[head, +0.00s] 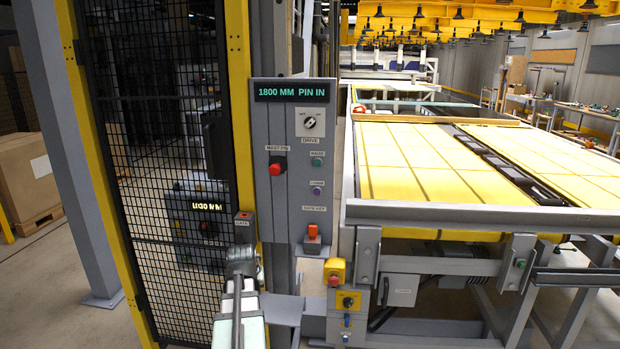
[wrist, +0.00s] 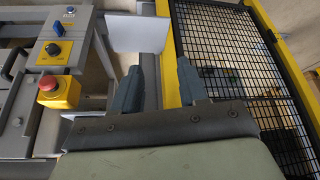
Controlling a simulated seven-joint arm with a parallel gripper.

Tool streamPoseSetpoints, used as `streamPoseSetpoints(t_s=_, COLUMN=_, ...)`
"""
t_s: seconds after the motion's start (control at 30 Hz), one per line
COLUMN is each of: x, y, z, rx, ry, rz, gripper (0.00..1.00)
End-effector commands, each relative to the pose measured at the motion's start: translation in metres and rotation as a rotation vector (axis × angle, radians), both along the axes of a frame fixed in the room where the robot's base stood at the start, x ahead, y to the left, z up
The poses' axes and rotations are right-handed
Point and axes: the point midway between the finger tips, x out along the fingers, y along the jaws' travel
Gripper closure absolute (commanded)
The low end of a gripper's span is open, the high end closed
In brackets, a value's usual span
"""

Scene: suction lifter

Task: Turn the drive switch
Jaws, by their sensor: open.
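The drive switch (head: 310,123) is a dark rotary knob on a white plate, high on the grey control panel (head: 276,215) in the head view. A DRIVE label sits below it. The knob's exact angle is too small to tell. My gripper (wrist: 160,70) is open and empty in the wrist view, its two dark fingers spread apart. In the head view my arm rises from the bottom, left of the panel and well below the drive switch. The fingers cannot be made out clearly there. The drive switch is not in the wrist view.
The panel's display (head: 294,92) reads "1800 MM PIN IN". A red knob (head: 276,167), green button (head: 317,161) and purple button (head: 316,190) sit below the switch. A mesh fence (head: 165,150) stands left; a yellow-topped table (head: 420,165) stands right. An emergency stop (wrist: 58,90) is nearby.

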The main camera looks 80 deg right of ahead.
Motion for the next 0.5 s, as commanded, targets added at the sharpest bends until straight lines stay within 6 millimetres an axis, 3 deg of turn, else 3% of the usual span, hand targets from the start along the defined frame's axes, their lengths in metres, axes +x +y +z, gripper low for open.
streamPoseSetpoints(t_s=0.03, x=-0.013, y=-0.013, z=0.02, rx=-0.035, ry=-0.01, rz=-0.026, gripper=0.57)
streamPoseSetpoints(t_s=0.2, x=-0.053, y=-0.043, z=0.082, rx=-0.145, ry=-0.039, rz=-0.109, gripper=0.57)
streamPoseSetpoints(t_s=0.5, x=-0.12, y=-0.079, z=0.199, rx=-0.361, ry=-0.1, rz=-0.252, gripper=0.57)
